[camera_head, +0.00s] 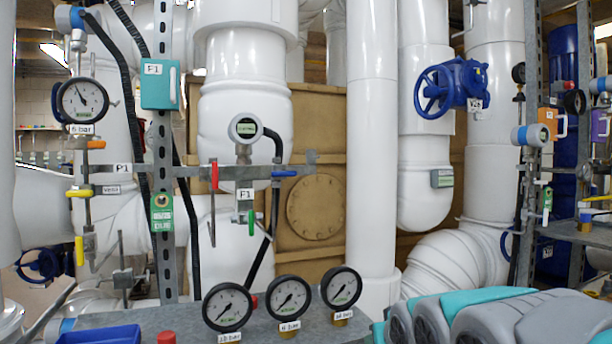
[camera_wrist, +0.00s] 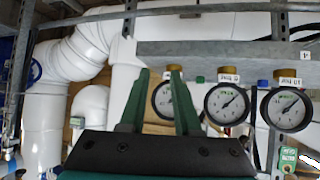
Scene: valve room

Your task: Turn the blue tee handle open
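A small blue handle (camera_head: 284,173) shows in the head view, lying level on the right part of a thin horizontal pipe, under a round white gauge (camera_head: 244,128). A red handle (camera_head: 214,175) stands upright to its left, and a green handle (camera_head: 252,222) hangs upright below it. My gripper (camera_wrist: 159,72) shows in the wrist view with two green fingers apart and nothing held between them. It is not in the head view. I cannot pick out the blue handle for certain in the wrist view, so its distance from my gripper cannot be told.
Three dial gauges (camera_head: 288,297) stand on a grey shelf in front; they also show in the wrist view (camera_wrist: 227,104), upside down, one partly behind the fingers. A blue handwheel (camera_head: 440,88) sits at the upper right. A perforated upright (camera_head: 163,265) and black hoses flank the pipe.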

